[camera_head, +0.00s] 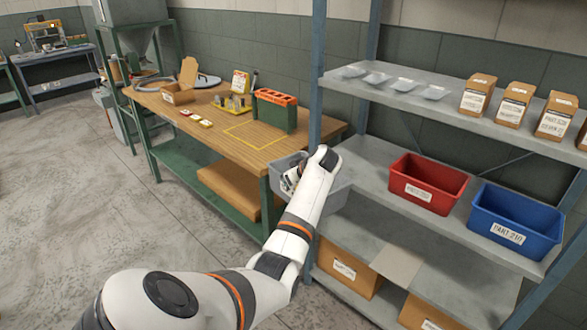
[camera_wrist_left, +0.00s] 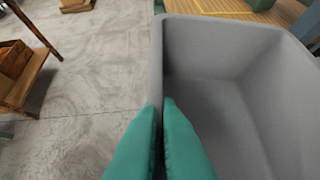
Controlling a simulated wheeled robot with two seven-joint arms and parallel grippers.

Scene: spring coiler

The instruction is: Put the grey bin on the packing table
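The grey bin (camera_head: 283,162) is in front of the shelf rack's left post, by the near right corner of the packing table (camera_head: 222,150). My left gripper (camera_head: 290,179) is at the bin's left wall, and my white arm hides part of the bin. In the left wrist view, the teal fingers (camera_wrist_left: 162,108) are closed with the wall of the grey bin (camera_wrist_left: 225,50) between them. The bin's visible inside is empty. A yellow outline (camera_head: 258,134) marks a clear patch of the wooden tabletop. My right gripper is out of view.
A green box with orange slots (camera_head: 275,112) stands on the table beside the outline. An open cardboard box (camera_head: 178,94) is farther back. Red (camera_head: 428,184) and blue (camera_head: 515,220) bins stand on the rack's middle shelf. Floor at left is open.

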